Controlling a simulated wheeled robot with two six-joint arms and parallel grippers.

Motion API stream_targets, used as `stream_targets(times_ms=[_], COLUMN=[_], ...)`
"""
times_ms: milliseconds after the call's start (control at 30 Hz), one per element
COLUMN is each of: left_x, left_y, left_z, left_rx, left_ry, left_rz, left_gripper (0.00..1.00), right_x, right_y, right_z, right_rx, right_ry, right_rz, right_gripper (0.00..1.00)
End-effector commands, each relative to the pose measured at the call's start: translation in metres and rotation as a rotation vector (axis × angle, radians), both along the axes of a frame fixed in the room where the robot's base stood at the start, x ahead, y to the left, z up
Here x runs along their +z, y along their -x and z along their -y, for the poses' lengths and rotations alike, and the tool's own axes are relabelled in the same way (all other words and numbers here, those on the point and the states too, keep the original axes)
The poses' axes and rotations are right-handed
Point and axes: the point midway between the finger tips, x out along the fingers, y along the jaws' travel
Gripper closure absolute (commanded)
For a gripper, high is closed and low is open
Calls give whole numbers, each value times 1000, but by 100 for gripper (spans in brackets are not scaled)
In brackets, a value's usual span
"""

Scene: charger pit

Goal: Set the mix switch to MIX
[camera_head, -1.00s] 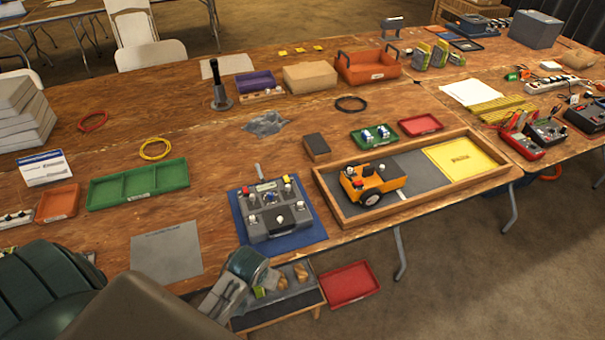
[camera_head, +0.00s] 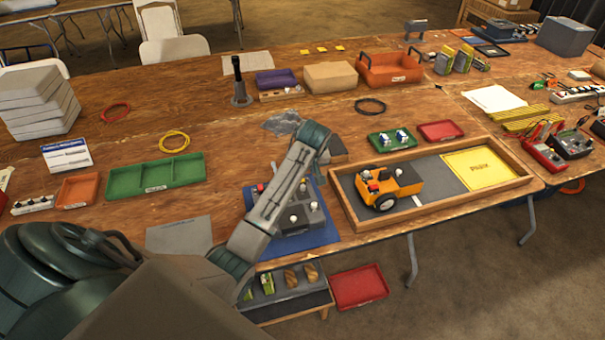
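The grey control box (camera_head: 311,219) sits on a blue mat (camera_head: 327,238) near the front table edge. Several pale knobs show on its right part. My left arm crosses over the box from the lower left and hides much of its left and middle. I cannot pick out the mix switch or read its setting or labels. The arm's bent wrist end is above the back of the box. The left gripper's fingers are hidden behind the arm. My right gripper is not in the picture.
Right of the box is a wooden-framed pit (camera_head: 437,208) with an orange wheeled vehicle (camera_head: 390,184) in it. A green tray (camera_head: 157,174) and a grey sheet (camera_head: 180,234) lie to the left. Below the table edge is a red tray (camera_head: 358,287).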

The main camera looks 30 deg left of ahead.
Motion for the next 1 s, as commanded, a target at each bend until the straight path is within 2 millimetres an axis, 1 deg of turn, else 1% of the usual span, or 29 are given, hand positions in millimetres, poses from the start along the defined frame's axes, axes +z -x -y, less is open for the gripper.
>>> stream_targets(times_ms=[33, 133, 267, 367, 700, 833, 1000], left_x=[8, 17, 14, 2, -57, -71, -80], left_y=[-9, -17, -21, -24, -38, -43, -45], left_z=[-3, -6, -9, -13, -31, -35, -38], left_rx=[24, 55, 66, 65, 64, 64, 63], left_ry=[3, 8, 9, 9, 8, 8, 9], left_rz=[6, 11, 11, 9, 9, 10, 12], left_gripper=[64, 64, 64, 64, 64, 64, 64], right_x=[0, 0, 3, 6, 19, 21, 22], right_y=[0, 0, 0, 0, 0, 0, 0], right_z=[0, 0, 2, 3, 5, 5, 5], right_rx=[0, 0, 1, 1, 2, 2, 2], right_ry=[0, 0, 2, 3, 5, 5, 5], right_rz=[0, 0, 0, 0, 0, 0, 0], right_gripper=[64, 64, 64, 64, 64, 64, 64])
